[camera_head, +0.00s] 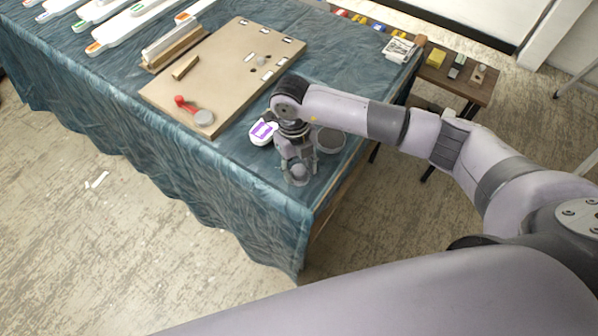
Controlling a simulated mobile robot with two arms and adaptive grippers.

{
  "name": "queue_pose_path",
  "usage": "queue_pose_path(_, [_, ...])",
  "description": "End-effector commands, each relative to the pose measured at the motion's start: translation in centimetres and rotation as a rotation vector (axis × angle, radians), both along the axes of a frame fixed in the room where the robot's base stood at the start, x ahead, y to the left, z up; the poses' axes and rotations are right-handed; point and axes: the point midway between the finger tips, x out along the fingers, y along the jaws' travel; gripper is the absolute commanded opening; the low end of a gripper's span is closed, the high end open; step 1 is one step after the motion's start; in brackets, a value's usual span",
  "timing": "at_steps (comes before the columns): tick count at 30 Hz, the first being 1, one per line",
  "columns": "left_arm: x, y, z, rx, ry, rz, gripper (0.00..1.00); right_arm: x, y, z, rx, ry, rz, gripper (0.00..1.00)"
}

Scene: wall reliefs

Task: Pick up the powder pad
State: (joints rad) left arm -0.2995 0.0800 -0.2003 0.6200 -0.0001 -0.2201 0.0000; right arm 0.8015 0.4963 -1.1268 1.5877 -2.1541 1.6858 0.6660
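My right gripper (298,174) points down over the near corner of the cloth-covered table (235,165). A pale grey rounded shape shows at its fingertips; I cannot tell whether it is the powder pad or part of the gripper, nor whether the fingers are shut on it. A round grey dish (331,141) stands just right of the gripper, partly hidden by my arm. A white tub with a purple label (262,132) stands just left of it. No powder pad can be made out for certain. My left gripper is out of view.
A tan board (225,75) with a red-handled grey disc tool (197,112) lies left of my arm. White strips lie at the far left. A stack of papers (399,50) is at the far right. A small wooden bench (457,76) holds blocks.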

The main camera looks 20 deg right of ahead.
Motion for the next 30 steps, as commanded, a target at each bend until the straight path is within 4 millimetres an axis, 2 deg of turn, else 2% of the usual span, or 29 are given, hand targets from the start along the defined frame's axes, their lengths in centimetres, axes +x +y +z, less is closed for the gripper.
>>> queue_pose_path(2, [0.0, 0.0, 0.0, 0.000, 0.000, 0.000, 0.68, 0.0, 0.0, 0.0, 0.000, 0.000, 0.000, 0.35])
queue_pose_path(15, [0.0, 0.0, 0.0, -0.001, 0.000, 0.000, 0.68, 0.0, 0.0, 0.0, 0.000, 0.000, 0.000, 0.07])
queue_pose_path(24, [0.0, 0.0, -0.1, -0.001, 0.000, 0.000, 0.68, 0.1, 0.0, 0.3, 0.000, -0.001, 0.000, 0.07])
queue_pose_path(30, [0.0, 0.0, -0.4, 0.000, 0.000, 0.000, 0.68, 0.2, 0.0, 2.2, 0.001, -0.005, 0.001, 0.07])
